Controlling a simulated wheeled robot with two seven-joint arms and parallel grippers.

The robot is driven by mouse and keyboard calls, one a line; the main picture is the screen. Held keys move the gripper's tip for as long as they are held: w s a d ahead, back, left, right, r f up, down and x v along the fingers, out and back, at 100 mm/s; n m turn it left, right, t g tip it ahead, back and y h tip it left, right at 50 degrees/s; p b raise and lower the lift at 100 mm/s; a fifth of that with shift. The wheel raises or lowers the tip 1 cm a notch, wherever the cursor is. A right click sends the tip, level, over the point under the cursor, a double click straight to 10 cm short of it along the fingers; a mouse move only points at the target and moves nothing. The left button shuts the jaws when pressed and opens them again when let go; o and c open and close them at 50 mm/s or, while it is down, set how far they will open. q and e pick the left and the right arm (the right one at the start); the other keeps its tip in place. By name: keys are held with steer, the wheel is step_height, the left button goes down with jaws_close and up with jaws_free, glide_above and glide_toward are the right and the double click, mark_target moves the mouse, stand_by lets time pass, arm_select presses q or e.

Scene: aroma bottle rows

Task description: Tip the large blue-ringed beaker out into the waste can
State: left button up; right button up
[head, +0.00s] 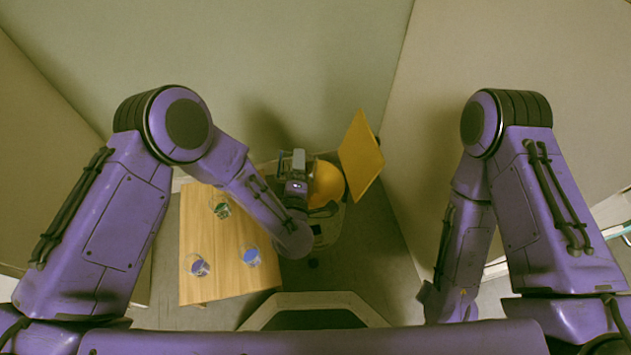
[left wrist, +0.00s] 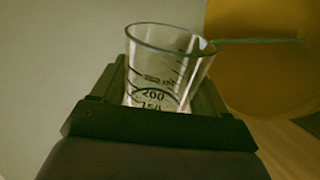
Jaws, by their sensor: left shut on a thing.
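A clear glass beaker (left wrist: 165,65) with dark graduation marks stands between the jaws of my left gripper (left wrist: 155,108). It looks nearly upright in the left wrist view, its rim bluish-grey; I see no liquid in it, and its lower part is hidden by the jaws. In the head view my left gripper (head: 297,165) is shut on it, beyond the table's right edge and beside a rounded orange-yellow thing (head: 328,184). That thing seems to be part of the waste can, and fills the right of the left wrist view (left wrist: 265,60). My right gripper is not clearly in view.
A wooden table (head: 205,235) stands at the left, holding a glass with green contents (head: 221,210) and two with blue contents, one nearer left (head: 198,266) and one nearer right (head: 250,257). A tilted yellow panel (head: 362,155) stands right of the rounded thing. Walls close the back.

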stand_by(0.3)
arm_select(q)
steer(key=shift+d+f+m, duration=0.25)
steer(key=shift+m, duration=0.35)
steer(key=shift+r, duration=0.1)
steer(key=shift+d+r+m+p, duration=0.15)
steer(key=shift+d+m+p, duration=0.15)
steer(key=shift+m, duration=0.3)
steer(key=shift+a+n+p, duration=0.3)
steer(key=shift+a+n, duration=0.3)
steer(key=shift+n, duration=0.6)
